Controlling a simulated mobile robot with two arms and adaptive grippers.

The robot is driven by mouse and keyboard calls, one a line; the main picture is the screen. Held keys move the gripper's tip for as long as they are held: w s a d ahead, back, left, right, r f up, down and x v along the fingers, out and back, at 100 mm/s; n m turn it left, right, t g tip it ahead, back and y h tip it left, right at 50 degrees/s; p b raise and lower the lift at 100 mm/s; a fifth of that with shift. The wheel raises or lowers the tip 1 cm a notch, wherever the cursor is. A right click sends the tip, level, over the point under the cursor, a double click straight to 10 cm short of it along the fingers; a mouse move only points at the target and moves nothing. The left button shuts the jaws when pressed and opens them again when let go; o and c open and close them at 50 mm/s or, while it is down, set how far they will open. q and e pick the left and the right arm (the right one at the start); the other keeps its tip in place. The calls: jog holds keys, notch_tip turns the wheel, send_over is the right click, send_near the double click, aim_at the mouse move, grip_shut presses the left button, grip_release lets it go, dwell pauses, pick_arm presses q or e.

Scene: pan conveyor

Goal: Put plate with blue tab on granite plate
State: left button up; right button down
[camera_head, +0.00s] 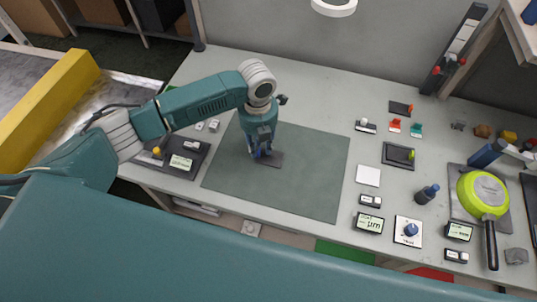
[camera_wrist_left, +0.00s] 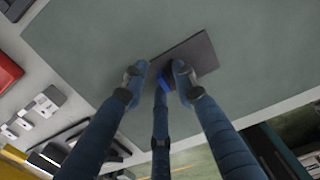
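The plate with the blue tab (camera_head: 274,160) is a thin dark square on the green-grey mat, left of the table's middle. It also shows in the left wrist view (camera_wrist_left: 200,55), with its bright blue tab (camera_wrist_left: 155,100) at the near corner. My left gripper (camera_head: 262,152) is low over the plate. In the left wrist view its fingers (camera_wrist_left: 160,76) straddle the tab's area with a gap between the tips; contact is not clear. A dark slab (camera_head: 172,158) at left bears a display; I cannot tell if it is the granite plate. My right gripper is not in view.
The mat (camera_head: 310,170) is otherwise clear. A yellow beam (camera_head: 50,98) is at far left.

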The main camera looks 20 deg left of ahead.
pick_arm(q)
grip_shut()
jog(key=shift+r, duration=0.15)
